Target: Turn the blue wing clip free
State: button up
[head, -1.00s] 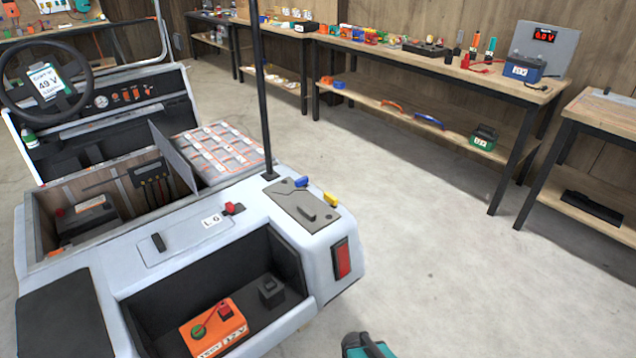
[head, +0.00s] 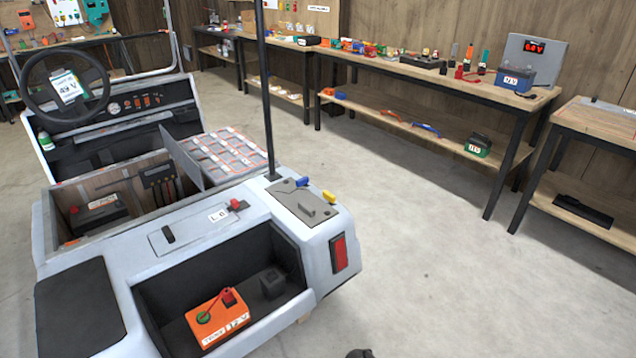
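A small blue wing clip (head: 302,182) sits at the back edge of a dark grey plate (head: 290,204) on the cart's rear deck. A yellow wing clip (head: 329,197) sits at the plate's right edge and points a different way from the blue one. Only a small dark tip, probably part of my arm or gripper, shows at the bottom edge, well below and apart from the clips. My gripper's fingers cannot be made out.
A dark upright post (head: 268,100) rises just left of the blue clip. A red knob (head: 237,205) sits on the deck further left. An orange battery box (head: 217,316) is in the open rear bay. Workbenches (head: 440,77) line the back wall; the floor right of the cart is clear.

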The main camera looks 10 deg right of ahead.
aim_at(305, 180)
jog(key=z, duration=0.05)
jog(key=k, duration=0.2)
jog(key=u, duration=0.2)
jog(key=i, duration=0.95)
jog(key=u, duration=1.9)
jog(key=i, duration=0.1)
jog(key=z, duration=1.05)
